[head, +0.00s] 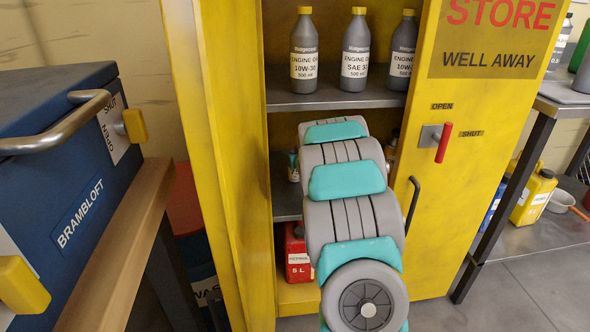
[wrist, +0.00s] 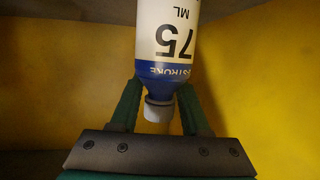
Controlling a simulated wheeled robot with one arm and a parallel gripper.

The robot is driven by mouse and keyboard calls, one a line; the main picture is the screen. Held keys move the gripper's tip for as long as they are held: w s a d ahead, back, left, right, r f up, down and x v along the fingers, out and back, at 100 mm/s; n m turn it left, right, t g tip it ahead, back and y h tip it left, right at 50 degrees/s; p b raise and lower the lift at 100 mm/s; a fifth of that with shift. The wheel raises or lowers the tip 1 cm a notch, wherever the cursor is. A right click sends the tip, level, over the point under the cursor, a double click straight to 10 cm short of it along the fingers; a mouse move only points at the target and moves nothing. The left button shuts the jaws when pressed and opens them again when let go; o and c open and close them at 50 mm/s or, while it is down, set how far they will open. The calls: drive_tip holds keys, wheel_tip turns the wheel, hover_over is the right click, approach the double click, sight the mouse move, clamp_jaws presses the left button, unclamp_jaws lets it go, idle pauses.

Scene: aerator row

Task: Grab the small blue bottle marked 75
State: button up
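The small bottle marked 75 ML (wrist: 167,35) shows in the wrist view, upside down in the picture. It has a white label, a blue shoulder and a grey-white cap (wrist: 158,110). My gripper (wrist: 160,88) has its two dark green fingers apart, one on each side of the cap and neck, with the tips near the blue shoulder. Contact between fingers and bottle cannot be made out. In the head view my arm reaches into the yellow cabinet (head: 215,160) and hides the bottle and gripper.
Grey engine oil bottles (head: 355,52) stand on the upper shelf (head: 330,97). A red container (head: 298,255) stands low in the cabinet. The cabinet door (head: 440,200) is open at right. A blue chest (head: 60,170) is at left, and a metal bench (head: 560,103) at right.

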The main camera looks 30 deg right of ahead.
clamp_jaws()
drive_tip(key=shift+r, duration=0.1)
idle(0.4)
drive_tip(key=a+b+v, duration=0.2)
drive_tip(key=v, duration=1.4)
drive_tip(key=shift+w+a+r, duration=0.2)
drive_tip(key=shift+a, duration=0.25)
